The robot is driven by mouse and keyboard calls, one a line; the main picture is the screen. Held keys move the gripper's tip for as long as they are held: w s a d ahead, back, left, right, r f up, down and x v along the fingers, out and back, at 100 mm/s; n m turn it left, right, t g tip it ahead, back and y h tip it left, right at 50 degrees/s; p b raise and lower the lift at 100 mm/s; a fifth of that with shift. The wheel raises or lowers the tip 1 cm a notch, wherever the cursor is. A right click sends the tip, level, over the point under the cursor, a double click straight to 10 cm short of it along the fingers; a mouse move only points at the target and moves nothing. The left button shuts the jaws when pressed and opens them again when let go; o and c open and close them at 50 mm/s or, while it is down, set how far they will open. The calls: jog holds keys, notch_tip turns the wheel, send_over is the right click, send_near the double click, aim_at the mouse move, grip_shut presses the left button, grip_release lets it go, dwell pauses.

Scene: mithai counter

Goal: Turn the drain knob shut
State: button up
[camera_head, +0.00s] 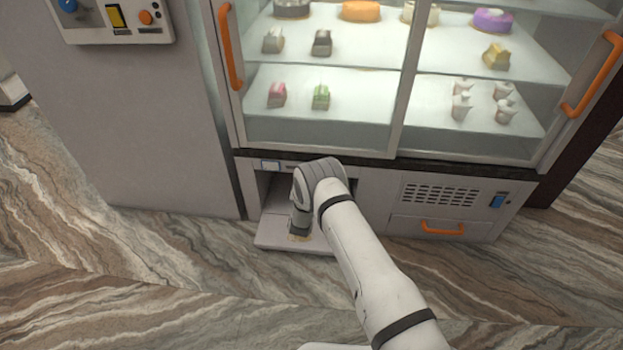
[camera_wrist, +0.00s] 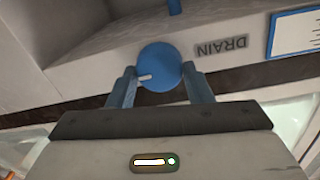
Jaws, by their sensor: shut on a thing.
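The drain knob (camera_wrist: 160,66) is a round blue knob with a white pointer mark, beside a label reading DRAIN (camera_wrist: 221,47) in the wrist view. The mark points toward the left of that picture. My gripper (camera_wrist: 161,83) has one finger on each side of the knob and is shut on it. In the head view, my arm reaches down to the open lower bay at the left of the display case, and it hides the knob and the fingertips there.
The glass case (camera_head: 400,85) with orange door handles and sweets stands above. A vent grille (camera_head: 440,194) and a drawer with an orange handle (camera_head: 442,229) are right of my arm. A grey cabinet with a control panel (camera_head: 115,18) is at left. Marbled floor lies clear in front.

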jog(key=shift+n+b, duration=0.3)
jog(key=n+b, duration=0.3)
jog(key=n, duration=0.5)
jog(key=n+y+b, duration=0.1)
jog(key=n+b, duration=0.3)
jog(key=n, duration=0.5)
jog(key=shift+a+f+n+t, duration=0.1)
jog(key=shift+n+t, duration=0.2)
jog(key=o, duration=1)
jog(key=shift+f, duration=0.1)
